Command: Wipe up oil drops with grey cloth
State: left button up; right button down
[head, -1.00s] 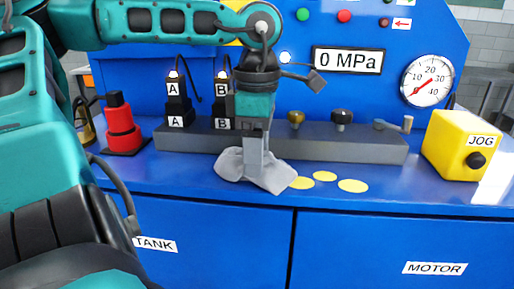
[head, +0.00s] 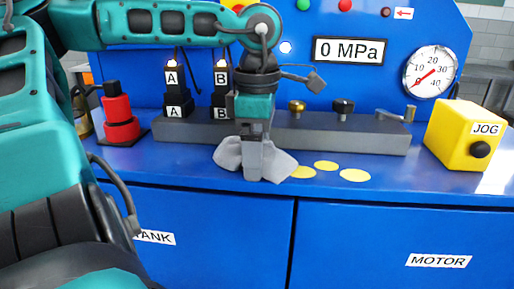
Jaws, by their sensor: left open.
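The grey cloth (head: 228,155) lies bunched on the blue bench top, left of the oil drops. My left gripper (head: 263,176) points down at the cloth's middle, its fingers in front of the folds and hiding part of them. The jaws are open; whether they touch the cloth I cannot tell. Three flat yellow oil drops lie to the right: one (head: 302,172) beside the cloth's right edge, one (head: 326,166) a little farther back, and one (head: 355,175) farthest right. My right gripper is out of view.
Behind the cloth runs a grey block (head: 300,139) with knobs, a lever and plugs marked A and B. A red and black object (head: 121,122) stands at left, a yellow JOG box (head: 462,138) at right.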

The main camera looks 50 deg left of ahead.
pick_arm(q)
jog(key=shift+s, duration=0.1)
grip_shut()
dwell(1.2)
